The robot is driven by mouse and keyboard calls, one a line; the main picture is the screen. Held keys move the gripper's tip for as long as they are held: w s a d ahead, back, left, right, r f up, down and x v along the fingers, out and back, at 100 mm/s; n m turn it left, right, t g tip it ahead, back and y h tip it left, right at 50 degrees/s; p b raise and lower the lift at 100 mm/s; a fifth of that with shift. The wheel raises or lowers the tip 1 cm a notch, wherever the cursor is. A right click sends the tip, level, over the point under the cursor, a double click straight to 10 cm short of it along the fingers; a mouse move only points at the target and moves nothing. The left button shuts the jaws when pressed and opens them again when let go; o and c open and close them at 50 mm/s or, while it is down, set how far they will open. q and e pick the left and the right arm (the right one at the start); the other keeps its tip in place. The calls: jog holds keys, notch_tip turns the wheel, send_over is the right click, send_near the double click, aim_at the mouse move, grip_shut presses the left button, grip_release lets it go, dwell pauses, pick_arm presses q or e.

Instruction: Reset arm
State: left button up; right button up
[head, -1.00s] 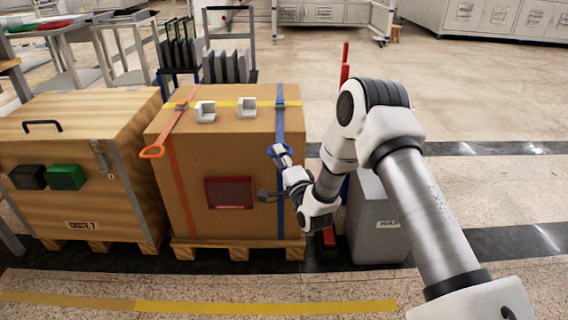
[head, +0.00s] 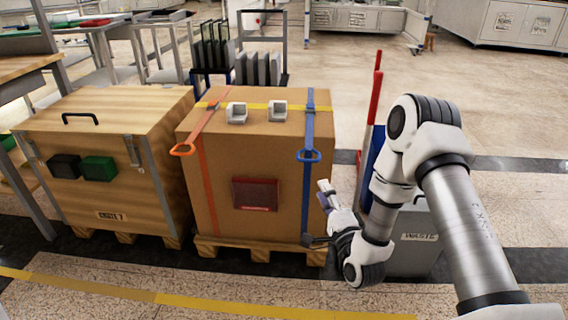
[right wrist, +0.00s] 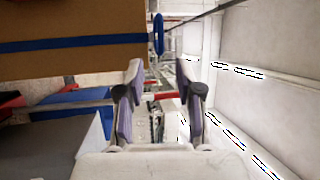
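My right gripper (head: 325,191) hangs beside the lower right part of the strapped cardboard box (head: 220,205), below the blue ring handle (head: 308,156). In the right wrist view its two fingers (right wrist: 158,76) stand apart with nothing between them, so it is open and empty. The ring (right wrist: 158,34) shows there beyond the fingertips, and the blue strap (right wrist: 60,45) crosses the box. The gripper looks clear of the ring. My left gripper is not in view.
A grey waste bin (head: 419,250) stands close behind my right arm, with red and blue upright parts (head: 376,100) behind it. A wooden crate (head: 95,195) stands left of the box. Open floor (head: 520,120) lies to the right.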

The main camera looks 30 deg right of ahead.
jog(key=s+a+f+n+g+y, duration=0.2)
jog(key=s+a+f+n+g, duration=0.15)
jog(key=a+f, duration=0.4)
jog(key=s+a+f+n+g+y, duration=0.25)
jog(key=s+a+f+g, duration=0.2)
jog(key=f, duration=0.55)
jog(key=s+f+n+g+h, duration=0.1)
jog(key=s+f+n+g, duration=0.45)
jog(key=s, duration=0.55)
jog(key=s+f+n+g, duration=0.4)
jog(key=s+n+g, duration=0.15)
jog(key=s, duration=0.55)
notch_tip(320, 180, up, 30)
jog(key=n+p, duration=0.1)
jog(key=p, duration=2.9)
jog(key=shift+s+f+g, duration=0.15)
jog(key=shift+s+g, duration=0.2)
jog(key=shift+g, duration=0.05)
